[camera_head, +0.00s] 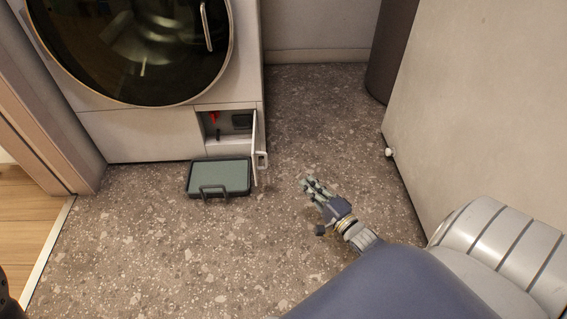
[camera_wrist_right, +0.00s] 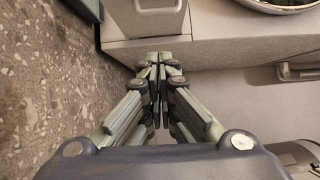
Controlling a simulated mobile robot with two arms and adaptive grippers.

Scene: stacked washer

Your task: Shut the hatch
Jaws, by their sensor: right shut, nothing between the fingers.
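The hatch (camera_head: 255,148) is a small white door low on the right of the washer front (camera_head: 140,135). It stands open, swung out toward me, with a grey handle (camera_head: 262,160) on its outer face. Behind it, the open compartment (camera_head: 222,125) shows a red part and a dark round-cornered part. My right gripper (camera_head: 306,183) is shut and empty, to the right of the hatch and apart from it. Its closed fingers also show in the right wrist view (camera_wrist_right: 158,62), where a pale panel with a handle (camera_wrist_right: 160,8) lies beyond them. My left gripper is out of view.
A green-grey tray (camera_head: 219,177) with a handle lies on the floor before the compartment, just left of the hatch. The washer's round door (camera_head: 140,50) is closed. A large pale panel (camera_head: 490,90) stands on the right.

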